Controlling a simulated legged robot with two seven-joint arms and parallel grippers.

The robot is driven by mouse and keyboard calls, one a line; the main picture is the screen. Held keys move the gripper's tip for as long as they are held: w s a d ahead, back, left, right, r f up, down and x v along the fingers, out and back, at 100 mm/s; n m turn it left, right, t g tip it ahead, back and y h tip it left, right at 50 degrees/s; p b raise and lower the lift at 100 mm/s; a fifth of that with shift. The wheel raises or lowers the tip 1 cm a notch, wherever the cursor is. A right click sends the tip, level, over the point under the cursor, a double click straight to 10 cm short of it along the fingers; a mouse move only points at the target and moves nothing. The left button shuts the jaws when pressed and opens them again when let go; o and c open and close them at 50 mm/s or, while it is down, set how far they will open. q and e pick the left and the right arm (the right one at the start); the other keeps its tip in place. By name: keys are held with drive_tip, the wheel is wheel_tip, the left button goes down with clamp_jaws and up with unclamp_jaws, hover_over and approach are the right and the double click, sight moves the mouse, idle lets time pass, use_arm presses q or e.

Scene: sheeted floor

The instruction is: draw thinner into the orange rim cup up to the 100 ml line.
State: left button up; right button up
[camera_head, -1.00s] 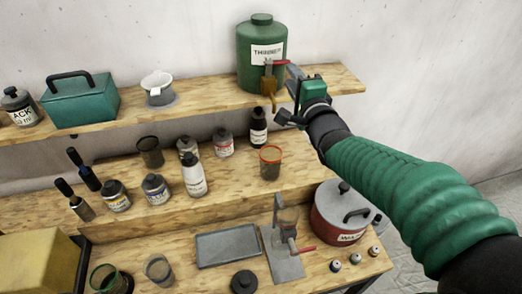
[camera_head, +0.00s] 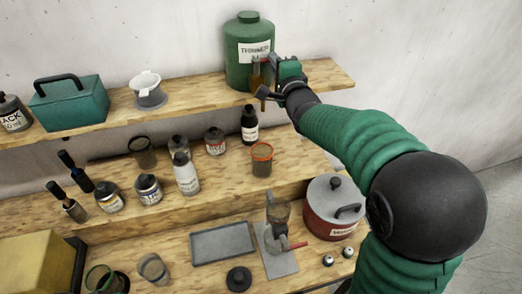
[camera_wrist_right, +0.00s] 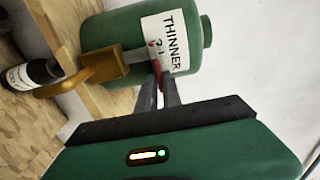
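The green thinner tank (camera_head: 248,35) stands on the top shelf, and its label shows in the right wrist view (camera_wrist_right: 160,32). Its brass tap (camera_wrist_right: 95,72) has a red lever (camera_wrist_right: 154,56). My right gripper (camera_head: 272,72) is at the tap, its narrow fingers (camera_wrist_right: 162,82) close together around the red lever. The lever is mostly hidden in the head view. The orange rim cup (camera_head: 261,163) stands upright on the middle shelf, below the tap and apart from it. Its line and any liquid cannot be made out. My left gripper is out of view.
A dark bottle (camera_head: 249,127) stands behind the cup, with several jars and bottles to its left. A teal box (camera_head: 68,108) and a white-topped pot (camera_head: 149,94) share the top shelf. The lower bench holds a grey tray (camera_head: 222,244), a stand (camera_head: 280,262) and a red pot (camera_head: 325,218).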

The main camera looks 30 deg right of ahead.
drive_tip(key=shift+d+f, duration=0.15)
drive_tip(key=shift+d, duration=0.15)
clamp_jaws()
drive_tip(key=shift+a, duration=0.2)
drive_tip(key=shift+w+d+p, duration=0.1)
drive_tip(key=shift+d+p, duration=0.1)
drive_tip(key=shift+p, duration=0.25)
drive_tip(key=shift+n+y+p, duration=0.6)
drive_tip(key=shift+y+p, duration=0.3)
drive_tip(key=shift+p, duration=0.05)
drive_tip(key=shift+f, duration=0.15)
drive_tip(key=shift+w+d+r+n+y+p, duration=0.15)
drive_tip(key=shift+n+y+p, duration=0.2)
drive_tip(key=shift+y+p, duration=0.35)
drive_tip(key=shift+a+r+n+y+p, duration=0.1)
drive_tip(key=shift+n+y+p, duration=0.3)
drive_tip(key=shift+p, duration=0.6)
